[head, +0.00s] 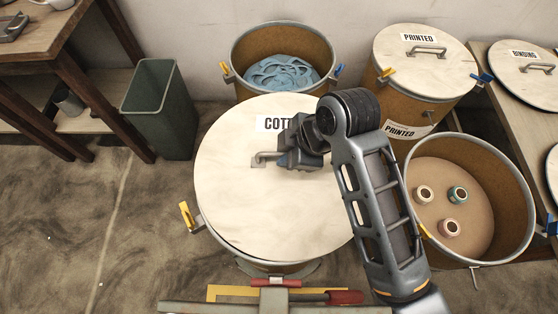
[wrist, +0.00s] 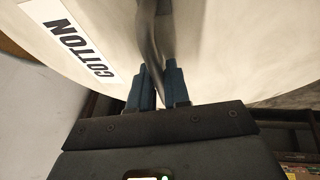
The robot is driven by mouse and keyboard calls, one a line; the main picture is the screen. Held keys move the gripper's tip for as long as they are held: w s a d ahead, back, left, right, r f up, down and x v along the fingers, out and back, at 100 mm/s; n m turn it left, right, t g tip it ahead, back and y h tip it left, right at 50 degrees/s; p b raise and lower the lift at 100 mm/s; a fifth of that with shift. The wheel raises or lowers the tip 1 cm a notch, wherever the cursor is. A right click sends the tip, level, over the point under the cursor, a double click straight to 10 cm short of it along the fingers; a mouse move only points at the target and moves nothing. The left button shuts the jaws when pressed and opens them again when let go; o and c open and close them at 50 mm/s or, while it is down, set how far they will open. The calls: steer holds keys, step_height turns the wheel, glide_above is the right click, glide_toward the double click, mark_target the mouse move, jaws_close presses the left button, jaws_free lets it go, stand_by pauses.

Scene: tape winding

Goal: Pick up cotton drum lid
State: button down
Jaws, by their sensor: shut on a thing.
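The cotton drum lid (head: 265,205) is a large, round, pale wooden disc with a "COTTON" label, partly hidden by my arm in the head view. It sits over a drum (head: 275,266) at the front centre; whether it rests on the rim or is slightly raised I cannot tell. My gripper (head: 283,160) is at the metal handle (head: 262,157) in the lid's middle. In the wrist view, the blue fingers of my gripper (wrist: 158,82) are shut on the dark handle bar (wrist: 152,40), with the lid (wrist: 215,45) filling the background.
An open drum with blue strips (head: 280,72) stands behind. A lidded "PRINTED" drum (head: 420,60) is back right. An open drum with three tape rolls (head: 460,200) is right. A green bin (head: 160,110) stands left, with open floor (head: 90,220) before it.

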steer(key=w+d+r, duration=0.3)
steer(key=d+r, duration=0.3)
steer(key=d, duration=0.3)
steer(key=shift+w+d, duration=0.15)
steer(key=shift+w, duration=0.1)
